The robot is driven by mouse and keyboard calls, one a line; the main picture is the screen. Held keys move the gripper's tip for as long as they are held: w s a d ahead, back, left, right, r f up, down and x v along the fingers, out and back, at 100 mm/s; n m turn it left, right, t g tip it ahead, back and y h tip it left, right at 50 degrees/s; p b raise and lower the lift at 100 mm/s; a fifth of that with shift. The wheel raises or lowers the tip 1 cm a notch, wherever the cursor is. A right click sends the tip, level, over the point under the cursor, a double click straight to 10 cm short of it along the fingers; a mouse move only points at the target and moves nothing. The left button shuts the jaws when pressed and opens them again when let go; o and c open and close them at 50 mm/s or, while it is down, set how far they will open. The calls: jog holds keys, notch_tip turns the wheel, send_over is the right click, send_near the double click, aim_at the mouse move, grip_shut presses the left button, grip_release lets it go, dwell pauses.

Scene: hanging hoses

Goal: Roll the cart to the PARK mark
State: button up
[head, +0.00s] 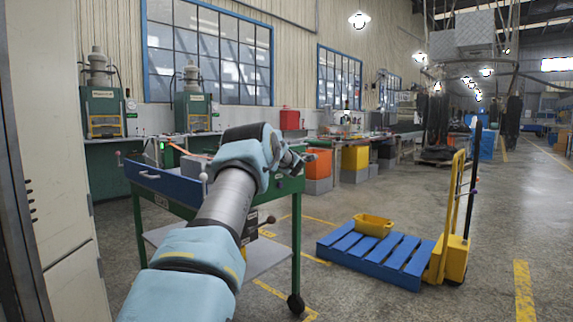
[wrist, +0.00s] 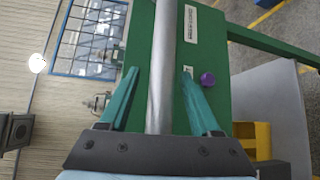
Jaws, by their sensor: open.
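The cart is a green-framed trolley with a blue drawer (head: 165,185), a grey lower shelf (head: 268,262) and a black caster (head: 296,304). It stands front left in the head view, partly hidden by my arm. My gripper (head: 298,161) is at the cart's upper right end. In the wrist view, my gripper (wrist: 160,73) is open, with one teal finger on each side of a grey bar (wrist: 163,40). The bar runs in front of the cart's green panel (wrist: 205,55). I cannot tell whether the fingers touch it. No PARK lettering is readable; yellow floor lines (head: 318,259) show near the cart.
A blue pallet (head: 375,252) with a yellow bin (head: 373,225) and a yellow pallet truck (head: 450,255) stand to the right. Orange (head: 318,163) and yellow (head: 355,157) boxes line the back. A grey cabinet (head: 55,170) is close on the left. Floor lies open front right.

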jog(key=s+r+b, duration=0.1)
jog(key=s+b, duration=0.2)
jog(key=s, duration=0.7)
jog(key=shift+s+d+r, duration=0.15)
jog(key=shift+s+r, duration=0.1)
jog(key=shift+s, duration=0.1)
